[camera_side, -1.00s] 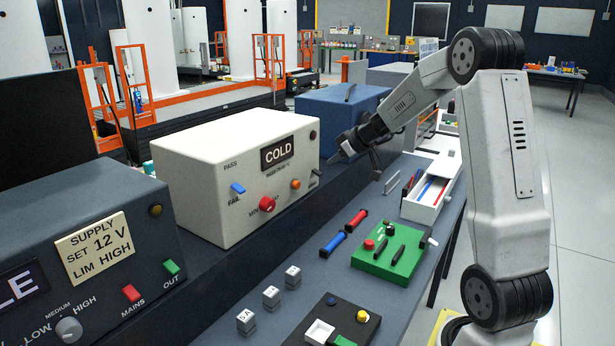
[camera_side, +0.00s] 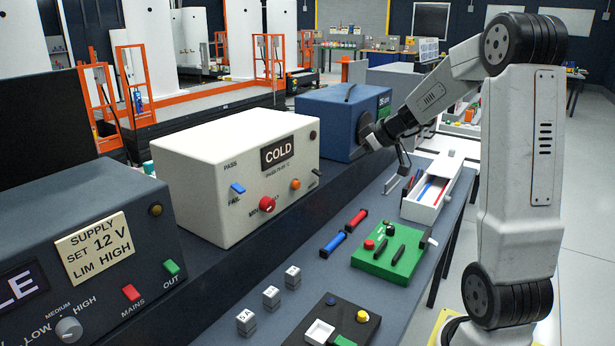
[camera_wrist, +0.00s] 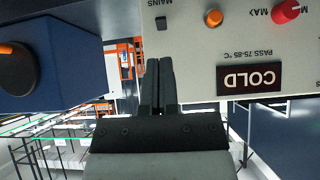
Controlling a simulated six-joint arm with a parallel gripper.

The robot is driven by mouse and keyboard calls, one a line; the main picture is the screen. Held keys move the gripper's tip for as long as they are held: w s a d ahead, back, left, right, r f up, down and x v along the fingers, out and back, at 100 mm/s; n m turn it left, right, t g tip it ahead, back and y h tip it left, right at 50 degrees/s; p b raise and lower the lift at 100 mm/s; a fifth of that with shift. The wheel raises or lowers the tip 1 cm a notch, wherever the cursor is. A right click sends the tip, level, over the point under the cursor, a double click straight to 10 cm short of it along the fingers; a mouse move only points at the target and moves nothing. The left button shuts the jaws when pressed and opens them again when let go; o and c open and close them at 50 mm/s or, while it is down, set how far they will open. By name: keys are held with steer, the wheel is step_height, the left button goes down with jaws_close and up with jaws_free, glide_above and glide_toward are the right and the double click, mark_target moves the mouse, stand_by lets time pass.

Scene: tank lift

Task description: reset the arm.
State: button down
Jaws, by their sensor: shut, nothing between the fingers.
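My gripper (camera_side: 373,138) is shut and empty, held in the air above the bench. In the side view it is right of the white COLD box (camera_side: 240,170) and in front of the blue box (camera_side: 335,115). In the wrist view its two dark fingers (camera_wrist: 159,75) are together. The picture there is upside down, with the white box (camera_wrist: 205,75) at the upper right and the blue box (camera_wrist: 60,85) with its dark knob at the left.
A green board (camera_side: 375,265), a white tray with coloured rods (camera_side: 445,205), red and blue cylinders (camera_side: 333,243) and several small grey blocks (camera_side: 271,297) lie on the bench. A dark supply box (camera_side: 60,225) stands at the left. Open air surrounds my gripper.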

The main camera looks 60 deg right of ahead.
steer(key=shift+a, duration=0.1)
steer(key=s+a+f+g, duration=0.2)
steer(key=a+f, duration=0.3)
steer(key=a, duration=0.5)
steer(key=s+a+f+g, duration=0.2)
steer(key=s+a+f, duration=0.2)
steer(key=a, duration=0.6)
steer(key=s+a+f+g, duration=0.2)
steer(key=a+f, duration=0.3)
steer(key=a, duration=0.5)
steer(key=shift+s+a+f+g, duration=0.15)
steer(key=shift+s+f+g, duration=0.15)
steer(key=shift+s, duration=0.3)
